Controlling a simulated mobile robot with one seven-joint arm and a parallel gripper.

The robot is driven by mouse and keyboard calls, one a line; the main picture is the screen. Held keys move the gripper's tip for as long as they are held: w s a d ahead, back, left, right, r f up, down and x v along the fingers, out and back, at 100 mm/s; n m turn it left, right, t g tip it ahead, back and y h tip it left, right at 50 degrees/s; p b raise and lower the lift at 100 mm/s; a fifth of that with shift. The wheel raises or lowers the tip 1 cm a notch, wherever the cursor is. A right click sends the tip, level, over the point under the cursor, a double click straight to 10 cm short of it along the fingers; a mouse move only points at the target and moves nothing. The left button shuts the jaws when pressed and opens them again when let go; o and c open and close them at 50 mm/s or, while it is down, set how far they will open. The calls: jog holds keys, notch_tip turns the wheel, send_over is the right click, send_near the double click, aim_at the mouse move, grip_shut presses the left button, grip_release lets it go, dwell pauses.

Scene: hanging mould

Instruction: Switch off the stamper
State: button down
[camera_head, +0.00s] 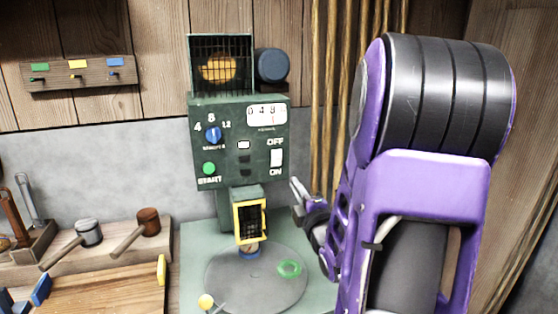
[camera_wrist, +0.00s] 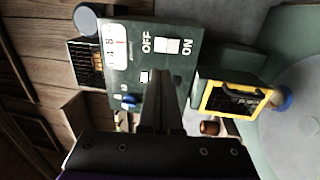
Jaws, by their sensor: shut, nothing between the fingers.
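The stamper (camera_head: 225,140) is a dark green machine standing against the wall. Its white rocker switch (camera_head: 276,158) sits at the right of the front panel, with OFF printed above and ON below. I cannot tell which side is pressed in. My gripper (camera_head: 296,187) is shut and empty, to the lower right of the switch in the head view. In the wrist view the panel appears turned sideways, and the switch (camera_wrist: 167,46) lies beyond the tips of my gripper (camera_wrist: 158,78), apart from them in the picture.
A blue knob (camera_head: 212,135) and a green START button (camera_head: 208,168) are on the panel's left. The yellow-framed stamping head (camera_head: 236,222) hangs below, over a round plate (camera_head: 230,283) with a green ring (camera_head: 289,268). Mallets (camera_head: 148,222) lie at left.

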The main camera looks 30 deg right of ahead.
aim_at(275, 155)
jog(key=p+x, duration=0.1)
jog(key=x, duration=1.2)
jog(key=shift+w+d+r, duration=0.1)
jog(key=shift+w+d, duration=0.1)
jog(key=shift+w, duration=0.3)
jog(key=shift+w, duration=0.1)
jog(key=shift+w+b, duration=0.1)
jog(key=shift+b, duration=0.4)
jog(key=shift+p, duration=0.3)
